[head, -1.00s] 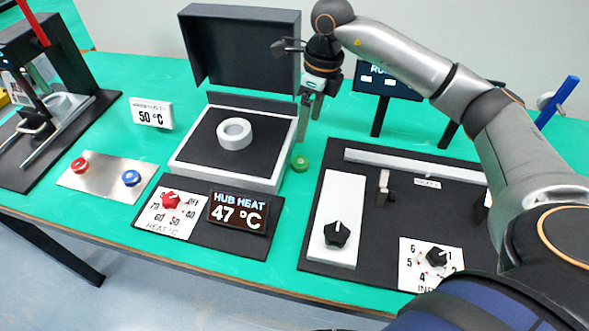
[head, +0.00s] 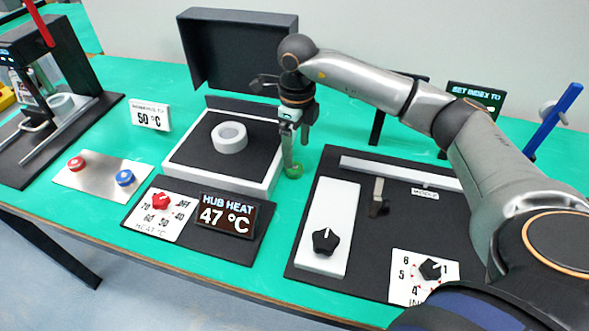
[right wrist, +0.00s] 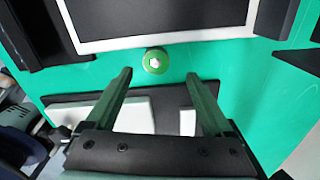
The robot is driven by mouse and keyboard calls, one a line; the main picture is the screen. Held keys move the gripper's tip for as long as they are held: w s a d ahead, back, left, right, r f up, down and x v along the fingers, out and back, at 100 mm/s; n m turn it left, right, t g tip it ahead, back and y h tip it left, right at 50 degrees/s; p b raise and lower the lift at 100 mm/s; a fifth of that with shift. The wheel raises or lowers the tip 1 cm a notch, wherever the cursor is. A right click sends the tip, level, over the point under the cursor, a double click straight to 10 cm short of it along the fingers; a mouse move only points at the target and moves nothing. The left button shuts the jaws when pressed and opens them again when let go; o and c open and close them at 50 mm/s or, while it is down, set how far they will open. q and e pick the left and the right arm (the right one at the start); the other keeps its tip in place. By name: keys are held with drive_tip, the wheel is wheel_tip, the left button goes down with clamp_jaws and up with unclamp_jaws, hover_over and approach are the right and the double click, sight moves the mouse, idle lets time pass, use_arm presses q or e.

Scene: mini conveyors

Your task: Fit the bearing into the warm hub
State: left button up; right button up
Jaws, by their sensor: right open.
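A thick white ring (head: 229,138) lies on the black bed of a white-rimmed heater (head: 225,184) with a raised black hood; it may be the hub. A second pale ring (head: 62,104) sits in the press at the far left, partly hidden by its frame. I cannot tell for certain which ring is the bearing. My right gripper (head: 296,152) points down, open and empty, just above or at a green button (head: 294,171) beside the heater's right edge. In the right wrist view, the button (right wrist: 155,61) lies just beyond the open fingertips (right wrist: 159,75). My left gripper is not in view.
The HUB HEAT display (head: 227,215) reads 47 °C, beside a red dial (head: 162,200). A card (head: 150,114) reads 50 °C. A plate (head: 102,178) carries red and blue buttons. A black panel (head: 375,235) with a rail and knobs lies right. The press (head: 40,80) stands left.

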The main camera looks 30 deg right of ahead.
sight(295, 167)
drive_tip(key=f, duration=0.4)
drive_tip(key=shift+s+a, duration=0.1)
drive_tip(key=shift+a, duration=0.2)
drive_tip(key=shift+f, duration=0.6)
drive_tip(key=shift+c, duration=0.4)
clamp_jaws()
